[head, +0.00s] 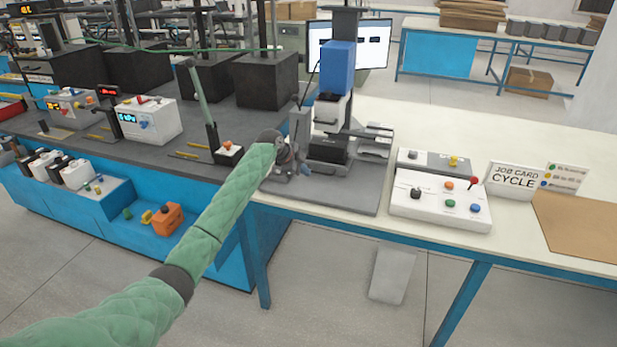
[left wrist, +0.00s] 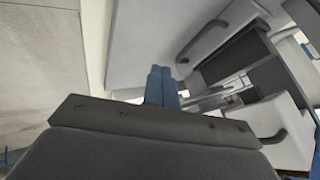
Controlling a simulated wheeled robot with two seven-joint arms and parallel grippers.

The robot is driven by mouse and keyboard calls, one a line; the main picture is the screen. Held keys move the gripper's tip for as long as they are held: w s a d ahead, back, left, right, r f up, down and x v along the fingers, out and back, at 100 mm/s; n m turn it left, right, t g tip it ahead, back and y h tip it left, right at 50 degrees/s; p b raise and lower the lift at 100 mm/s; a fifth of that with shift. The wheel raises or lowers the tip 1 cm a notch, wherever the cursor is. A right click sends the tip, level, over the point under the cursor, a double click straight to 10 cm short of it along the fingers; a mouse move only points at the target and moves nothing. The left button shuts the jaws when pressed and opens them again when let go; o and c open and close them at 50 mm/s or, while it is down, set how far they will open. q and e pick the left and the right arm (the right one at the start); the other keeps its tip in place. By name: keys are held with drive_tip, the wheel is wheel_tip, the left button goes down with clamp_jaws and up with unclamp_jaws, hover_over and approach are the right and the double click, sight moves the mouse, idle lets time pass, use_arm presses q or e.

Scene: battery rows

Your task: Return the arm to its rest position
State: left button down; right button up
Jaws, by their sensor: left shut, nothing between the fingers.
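My left arm in a green quilted sleeve (head: 228,200) reaches from the bottom left up to the bench. Its dark wrist ends at the left side of the press-like machine (head: 337,70). My left gripper (head: 305,168) is small and partly hidden there, close to the machine's base; I cannot tell whether it touches. In the left wrist view, the blue fingers of the gripper (left wrist: 162,82) are together, with nothing between them. Pale housings with dark handles fill the view beyond them. My right gripper is not in view.
A white control box (head: 441,203) with coloured buttons stands right of the machine, beside a job card sign (head: 513,178) and a brown board (head: 580,225). Left are a white battery (head: 150,122) and a lever device (head: 228,154). The floor in front of the bench is mostly clear.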

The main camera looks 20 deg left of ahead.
use_arm(q)
wheel_tip(320, 180, up, 8)
drive_tip(key=n+t+y, duration=0.3)
drive_tip(key=n, duration=0.7)
drive_tip(key=s+d+f+n+g+y, duration=0.1)
drive_tip(key=s+d+f, duration=0.2)
drive_tip(key=s+f, duration=0.75)
drive_tip(key=s+d+f+n, duration=0.2)
drive_tip(key=s+d+f, duration=0.1)
drive_tip(key=s+f, duration=0.75)
drive_tip(key=s+d+f+n+g+y, duration=0.1)
drive_tip(key=s+d+f, duration=0.2)
drive_tip(key=s+f, duration=0.75)
drive_tip(key=s+d+f+g, duration=0.1)
drive_tip(key=s+f+g, duration=0.1)
drive_tip(key=s+f, duration=0.4)
drive_tip(key=s+d+f+g, duration=0.1)
drive_tip(key=s+f, duration=0.6)
drive_tip(key=s, duration=1)
drive_tip(key=s+d+f+g, duration=0.2)
drive_tip(key=s+f, duration=0.4)
drive_tip(key=s, duration=0.6)
drive_tip(key=shift+d+f+n+g+h, duration=0.25)
drive_tip(key=shift+f+n+g+h, duration=0.05)
drive_tip(key=shift+f+n, duration=0.1)
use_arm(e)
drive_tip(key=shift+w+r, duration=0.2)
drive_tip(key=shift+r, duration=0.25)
use_arm(q)
drive_tip(key=shift+s, duration=0.1)
